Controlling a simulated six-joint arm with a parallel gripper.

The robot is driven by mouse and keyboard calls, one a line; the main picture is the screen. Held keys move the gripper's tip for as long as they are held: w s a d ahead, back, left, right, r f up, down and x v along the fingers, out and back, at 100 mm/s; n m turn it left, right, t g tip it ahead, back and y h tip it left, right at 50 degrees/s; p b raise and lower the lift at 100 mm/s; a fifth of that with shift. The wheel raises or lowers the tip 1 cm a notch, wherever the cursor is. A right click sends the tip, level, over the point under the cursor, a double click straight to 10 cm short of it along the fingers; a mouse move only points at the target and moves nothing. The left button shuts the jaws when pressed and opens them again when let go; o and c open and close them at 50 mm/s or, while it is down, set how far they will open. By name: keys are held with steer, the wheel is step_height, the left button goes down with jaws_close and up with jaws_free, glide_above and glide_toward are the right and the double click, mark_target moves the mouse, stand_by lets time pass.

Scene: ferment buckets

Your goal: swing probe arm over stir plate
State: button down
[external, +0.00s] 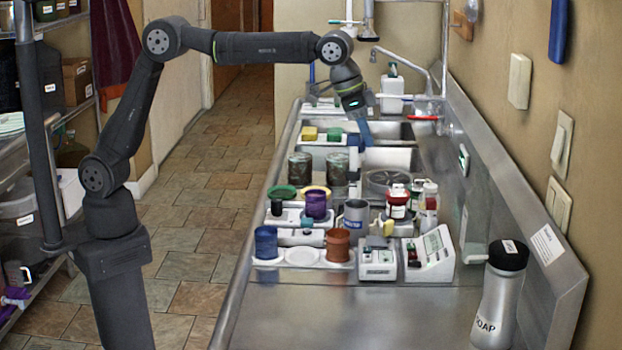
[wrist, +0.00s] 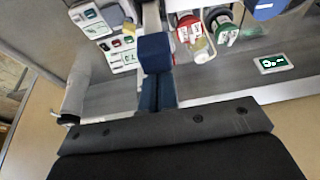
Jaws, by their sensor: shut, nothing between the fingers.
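My gripper (external: 366,136) is shut and empty, its blue fingers pointing down over the far half of the steel counter, near the sink area. In the wrist view the blue fingers (wrist: 156,92) run up the middle of the picture, with a dark blue block at their far end. Two small white units with displays stand in the front cluster, one boxy (external: 377,261) and one with a sloped face (external: 431,256). I cannot tell for certain which is the stir plate. I cannot clearly make out the probe arm; a pale bar (wrist: 152,18) shows beyond the fingers in the wrist view.
A blue cup (external: 265,243), a brown pot (external: 337,245) and a purple cup (external: 316,204) crowd the counter. Two dark jars (external: 338,169) stand behind them. A soap bottle (external: 498,296) stands near right. The front left counter is clear.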

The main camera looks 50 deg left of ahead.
steer(key=shift+s+a, duration=0.3)
steer(key=shift+s, duration=0.15)
steer(key=shift+s+a, duration=1.1)
steer(key=shift+a, duration=0.1)
steer(key=shift+s+a, duration=0.4)
steer(key=shift+a, duration=0.35)
steer(key=shift+s+a, duration=0.35)
steer(key=shift+a, duration=0.4)
